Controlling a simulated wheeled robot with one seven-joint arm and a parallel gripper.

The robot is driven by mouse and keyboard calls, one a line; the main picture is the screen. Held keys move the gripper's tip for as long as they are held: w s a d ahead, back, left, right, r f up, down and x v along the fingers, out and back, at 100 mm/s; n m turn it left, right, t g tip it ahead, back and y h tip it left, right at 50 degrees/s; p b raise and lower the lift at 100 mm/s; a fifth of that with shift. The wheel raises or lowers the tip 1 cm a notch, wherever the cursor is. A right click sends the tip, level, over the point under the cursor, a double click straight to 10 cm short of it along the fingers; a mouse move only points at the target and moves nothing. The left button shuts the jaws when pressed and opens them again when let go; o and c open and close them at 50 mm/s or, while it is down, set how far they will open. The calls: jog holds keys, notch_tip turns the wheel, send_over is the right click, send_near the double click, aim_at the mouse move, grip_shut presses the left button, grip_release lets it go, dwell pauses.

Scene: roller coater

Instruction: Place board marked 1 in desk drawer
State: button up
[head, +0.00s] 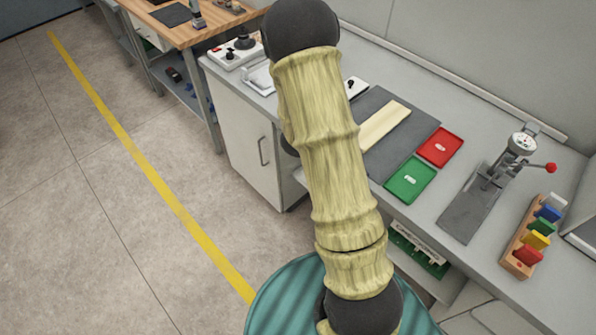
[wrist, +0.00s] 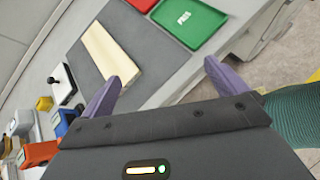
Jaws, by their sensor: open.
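A pale wooden board (head: 384,125) lies flat on a dark grey mat (head: 372,106) on the bench, partly behind my arm. In the wrist view the board (wrist: 108,52) lies just beyond the left fingertip. No number is readable on it. My gripper (wrist: 161,72) is open, with its two purple fingers apart and nothing between them. It is hidden behind my arm in the head view. A white cabinet (head: 243,150) with a handle stands shut under the bench. A white drawer front (head: 147,33) shows under the wooden table; I cannot tell which is the desk drawer.
A red tray (head: 440,147) and a green tray (head: 411,178) marked PASS lie beside the mat. A gauge stand (head: 490,180) and a rack of coloured blocks (head: 532,238) stand to the right. A wooden table (head: 190,22) is at upper left. The floor at left is clear.

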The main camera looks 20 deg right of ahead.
jog(key=s+a+r+m+t+y, duration=0.1)
jog(key=s+a+r+m+y, duration=0.1)
jog(key=a+m, duration=0.3)
jog(key=s+a+r+m+t+y, duration=0.1)
jog(key=s+a+r+m+y, duration=0.2)
jog(key=a, duration=0.5)
jog(key=s+a+r+m+y, duration=0.2)
jog(key=a+r+m+y, duration=0.3)
jog(key=a+m, duration=0.2)
jog(key=shift+s+a+t+y, duration=0.15)
jog(key=shift+s+t+y, duration=0.2)
jog(key=shift+t+y, duration=0.05)
jog(key=shift+o, duration=0.2)
